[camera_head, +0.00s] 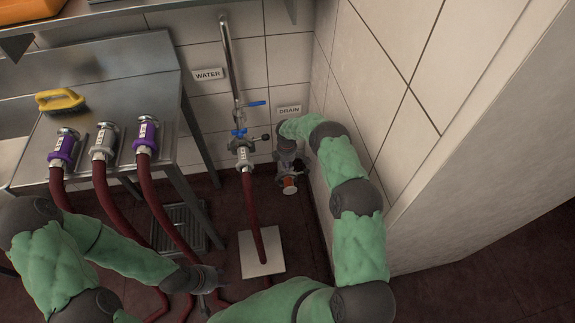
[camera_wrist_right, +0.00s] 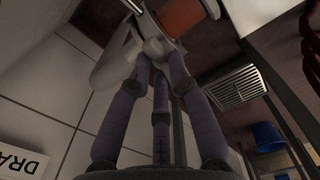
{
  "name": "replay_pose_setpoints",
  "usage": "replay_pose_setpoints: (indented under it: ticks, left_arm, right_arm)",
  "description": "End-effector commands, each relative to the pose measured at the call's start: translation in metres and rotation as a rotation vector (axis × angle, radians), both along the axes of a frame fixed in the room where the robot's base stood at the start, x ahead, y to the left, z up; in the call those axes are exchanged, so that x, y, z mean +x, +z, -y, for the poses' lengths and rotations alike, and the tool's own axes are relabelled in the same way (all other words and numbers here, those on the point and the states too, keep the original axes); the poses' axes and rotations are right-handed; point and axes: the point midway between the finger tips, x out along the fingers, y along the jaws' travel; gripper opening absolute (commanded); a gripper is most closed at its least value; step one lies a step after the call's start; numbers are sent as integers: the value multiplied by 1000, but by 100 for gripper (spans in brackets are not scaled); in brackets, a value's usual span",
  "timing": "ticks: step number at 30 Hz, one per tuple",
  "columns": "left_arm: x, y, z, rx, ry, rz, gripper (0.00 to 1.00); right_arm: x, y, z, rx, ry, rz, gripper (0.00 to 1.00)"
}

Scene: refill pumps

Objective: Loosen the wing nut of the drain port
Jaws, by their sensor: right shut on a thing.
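The drain port (camera_head: 290,187), with an orange-red face, sits low by the wall below the DRAIN label (camera_head: 289,110). In the right wrist view its orange part (camera_wrist_right: 182,14) shows at the top beside a pale metal body (camera_wrist_right: 113,62). My right gripper (camera_head: 287,164) reaches down at the port. In the right wrist view its fingers (camera_wrist_right: 160,62) close on a small light metal piece, the wing nut (camera_wrist_right: 154,46), partly hidden by the fingertips. My left gripper (camera_head: 212,280) is low at the left, away from the port; its fingers are too unclear to judge.
A water pipe with a blue-handled valve (camera_head: 255,103) and a dark red hose (camera_head: 252,205) stands left of the port. A steel table (camera_head: 110,165) holds hose couplings and a yellow brush (camera_head: 60,99). A floor grate (camera_head: 180,228) lies below. The tiled wall is close at right.

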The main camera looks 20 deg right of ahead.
Motion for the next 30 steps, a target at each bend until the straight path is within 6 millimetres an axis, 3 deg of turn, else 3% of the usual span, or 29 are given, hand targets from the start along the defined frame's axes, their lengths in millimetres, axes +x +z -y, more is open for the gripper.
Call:
replay_pose_setpoints:
  ticks: [9, 26, 27, 30]
  left_arm:
    - [0, 0, 0, 0, 0, 0, 40]
    - [0, 0, 0, 0, 0, 0, 40]
    - [0, 0, 0, 0, 0, 0, 40]
    - [0, 0, 0, 0, 0, 0, 40]
  right_arm:
    - [1, 0, -1, 0, 134, 0, 0]
    - [1, 0, -1, 0, 167, 0, 0]
    - [1, 0, -1, 0, 166, 0, 22]
    - [1, 0, -1, 0, 166, 0, 44]
